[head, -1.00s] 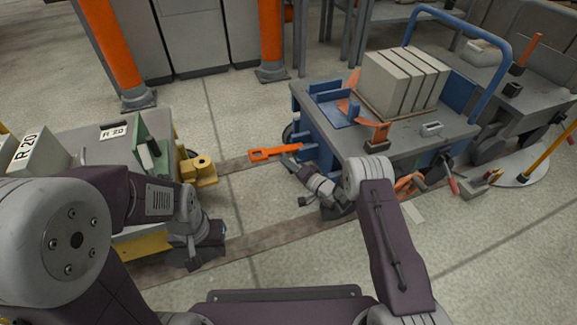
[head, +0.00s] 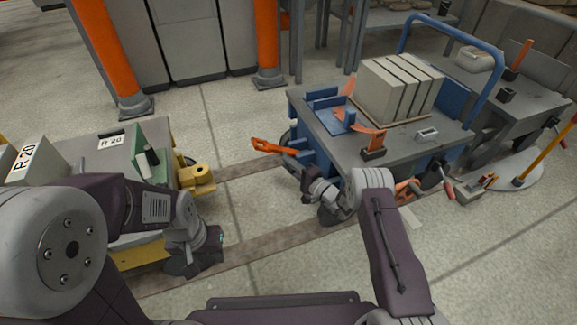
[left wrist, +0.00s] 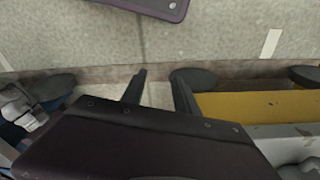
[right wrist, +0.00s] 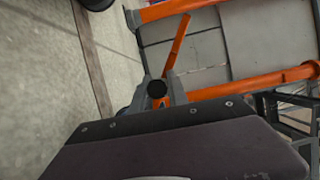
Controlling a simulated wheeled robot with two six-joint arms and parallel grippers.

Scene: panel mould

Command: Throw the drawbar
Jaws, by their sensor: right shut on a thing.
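The orange drawbar (head: 272,147), with a loop at its free end, juts left from the front of the blue cart (head: 318,150). It is tilted, loop end up. My right gripper (head: 296,165) is shut on the drawbar near the cart; the bar also rises beyond the fingertips in the right wrist view (right wrist: 176,46). A yellow hitch (head: 201,178) on the left cart (head: 108,158) faces it across a gap. My left gripper (left wrist: 158,90) is open and empty, with floor between its fingers. In the head view it is low, by the left cart's front.
Grey slabs (head: 385,88) and an orange bracket (head: 374,140) sit on the blue cart. Orange posts (head: 262,35) and grey cabinets stand behind. A yellow pole on a round base (head: 518,182) is at the right. Floor between the carts is clear.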

